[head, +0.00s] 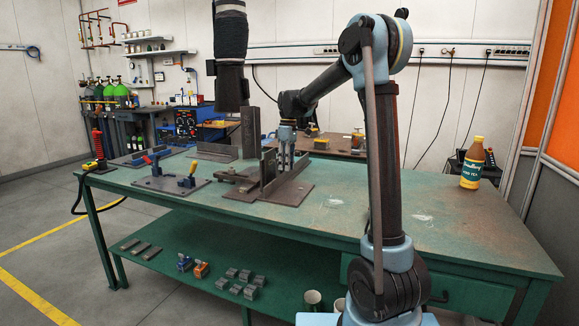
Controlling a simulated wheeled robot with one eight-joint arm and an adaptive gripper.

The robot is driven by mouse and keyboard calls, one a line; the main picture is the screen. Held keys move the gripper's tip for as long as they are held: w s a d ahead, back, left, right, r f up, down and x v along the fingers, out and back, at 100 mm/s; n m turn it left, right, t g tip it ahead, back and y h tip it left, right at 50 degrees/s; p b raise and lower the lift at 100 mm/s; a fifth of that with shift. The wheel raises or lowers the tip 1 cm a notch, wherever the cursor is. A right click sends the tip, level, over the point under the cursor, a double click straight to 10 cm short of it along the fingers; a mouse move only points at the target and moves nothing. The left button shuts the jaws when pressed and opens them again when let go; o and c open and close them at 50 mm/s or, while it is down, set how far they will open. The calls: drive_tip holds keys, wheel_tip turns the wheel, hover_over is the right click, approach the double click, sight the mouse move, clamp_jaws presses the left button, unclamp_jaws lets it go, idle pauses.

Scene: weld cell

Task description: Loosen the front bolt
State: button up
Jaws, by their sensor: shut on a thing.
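A dark steel fixture with upright plates stands on a brown base plate (300,196) in the middle of the green table (345,225). My gripper (286,163) points down into the fixture, between its upright plates (268,167). Its fingers are shut on the front bolt, low in the fixture. The bolt itself is too small and too covered by the fingers and plates to make out. A flat dark clamp bar (230,176) lies just left of the gripper.
A grey plate with blue and yellow toggle clamps (170,184) lies to the left. A yellow-labelled bottle (472,165) stands at the right rear. A dark hanging hose (230,60) comes down behind the fixture. The table's right half is mostly clear.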

drive_tip(key=t+h, duration=0.1)
drive_tip(key=t, duration=0.4)
drive_tip(key=shift+h, duration=0.4)
drive_tip(key=t+h, duration=0.1)
drive_tip(key=t, duration=0.3)
drive_tip(key=shift+w+t+h, duration=0.1)
drive_tip(key=shift+t+h, duration=0.2)
drive_tip(key=shift+h, duration=0.1)
drive_tip(key=o, duration=0.6)
drive_tip(key=shift+o, duration=0.2)
drive_tip(key=shift+r, duration=0.1)
drive_tip(key=v, duration=0.5)
drive_tip(key=shift+d, duration=0.1)
drive_tip(key=shift+c, duration=0.2)
